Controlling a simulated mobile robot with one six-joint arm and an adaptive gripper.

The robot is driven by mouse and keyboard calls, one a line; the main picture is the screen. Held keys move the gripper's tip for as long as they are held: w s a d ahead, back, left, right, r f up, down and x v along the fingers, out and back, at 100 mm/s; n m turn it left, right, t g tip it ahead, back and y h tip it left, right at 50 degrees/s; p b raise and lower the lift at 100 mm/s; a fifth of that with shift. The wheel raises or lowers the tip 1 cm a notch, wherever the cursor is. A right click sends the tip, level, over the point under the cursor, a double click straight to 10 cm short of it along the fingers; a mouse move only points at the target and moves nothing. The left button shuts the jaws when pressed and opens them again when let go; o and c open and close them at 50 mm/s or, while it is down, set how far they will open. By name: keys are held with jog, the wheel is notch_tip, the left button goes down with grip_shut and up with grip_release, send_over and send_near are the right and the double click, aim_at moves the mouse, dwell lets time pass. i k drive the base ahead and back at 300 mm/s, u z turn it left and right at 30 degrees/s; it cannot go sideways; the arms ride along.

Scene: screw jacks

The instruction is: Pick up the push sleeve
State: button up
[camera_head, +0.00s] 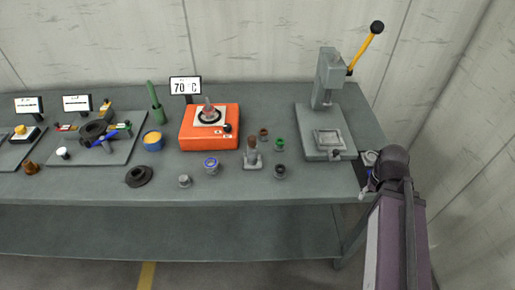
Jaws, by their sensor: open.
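I cannot tell for certain which part is the push sleeve. Small round parts stand on the grey bench: a grey one (184,181), a blue-rimmed one (211,165), a green-topped one (279,144), a dark-topped one (279,171) and a small brown one (263,133). A black flanged part (138,176) lies to their left. My gripper (366,188) is at the bench's right end, right of these parts and apart from them. It is open; its fingers are small and partly hidden by my arm.
A grey lever press (328,90) with a yellow handle stands at the back right. An orange heater (210,138) stands mid-bench, with a 70 °C display (185,86) behind it. A brown-topped stand (252,158) is beside it. A tray (90,152) with tools fills the left.

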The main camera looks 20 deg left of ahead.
aim_at(252, 146)
jog(key=z, duration=0.15)
jog(key=k, duration=1.55)
jog(key=u, duration=0.75)
jog(key=i, duration=1)
jog(key=u, duration=0.05)
